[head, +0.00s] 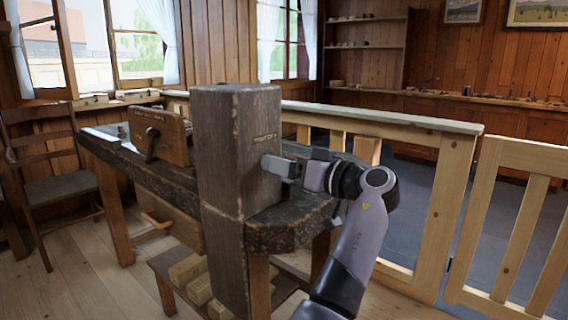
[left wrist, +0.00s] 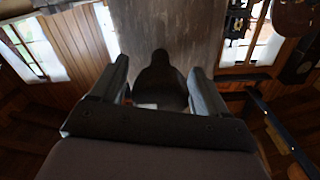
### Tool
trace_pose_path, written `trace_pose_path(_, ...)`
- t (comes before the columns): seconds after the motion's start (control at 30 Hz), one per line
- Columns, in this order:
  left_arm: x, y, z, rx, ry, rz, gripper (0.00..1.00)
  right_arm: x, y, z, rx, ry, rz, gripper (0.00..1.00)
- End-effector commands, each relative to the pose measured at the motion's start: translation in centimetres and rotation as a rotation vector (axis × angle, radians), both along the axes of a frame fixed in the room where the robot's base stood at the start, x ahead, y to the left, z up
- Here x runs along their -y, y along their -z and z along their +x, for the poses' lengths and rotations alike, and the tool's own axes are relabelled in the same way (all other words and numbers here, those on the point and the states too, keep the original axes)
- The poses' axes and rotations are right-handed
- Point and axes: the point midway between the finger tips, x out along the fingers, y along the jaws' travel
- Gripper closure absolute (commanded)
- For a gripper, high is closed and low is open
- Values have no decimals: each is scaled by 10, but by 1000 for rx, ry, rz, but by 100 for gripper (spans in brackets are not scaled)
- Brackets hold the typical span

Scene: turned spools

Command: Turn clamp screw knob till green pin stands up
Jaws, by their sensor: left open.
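A dark, rounded knob (left wrist: 160,75), which looks like the clamp screw knob, stands out from a grey wooden face in the left wrist view. It lies between the two fingers of my left gripper (left wrist: 158,88), with the fingers spread on either side. In the head view my left gripper (head: 272,166) is at the right side of the thick upright wooden post (head: 235,135); the knob is hidden there. Whether the fingers touch the knob I cannot tell. I see no green pin in either view. My right gripper is not in view.
The dark wooden bench (head: 290,225) runs behind the post, with a wooden block-like part (head: 165,138) on it. Wooden blocks (head: 187,268) lie on a low shelf. A railing (head: 400,122) stands behind my arm, and a chair (head: 60,190) stands at left.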

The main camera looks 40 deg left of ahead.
Motion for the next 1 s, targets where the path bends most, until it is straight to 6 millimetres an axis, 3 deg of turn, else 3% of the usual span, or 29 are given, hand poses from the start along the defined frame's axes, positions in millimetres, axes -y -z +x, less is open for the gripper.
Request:
trace_pose_path(0.27,0,0,0,0,0,0,28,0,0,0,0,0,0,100)
trace_pose_path(0.4,0,0,0,0,0,0,74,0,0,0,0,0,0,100)
trace_pose_path(0.43,0,0,0,0,0,0,80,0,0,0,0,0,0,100)
trace_pose_path(1.0,0,-2,0,-58,1,6,81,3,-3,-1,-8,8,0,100)
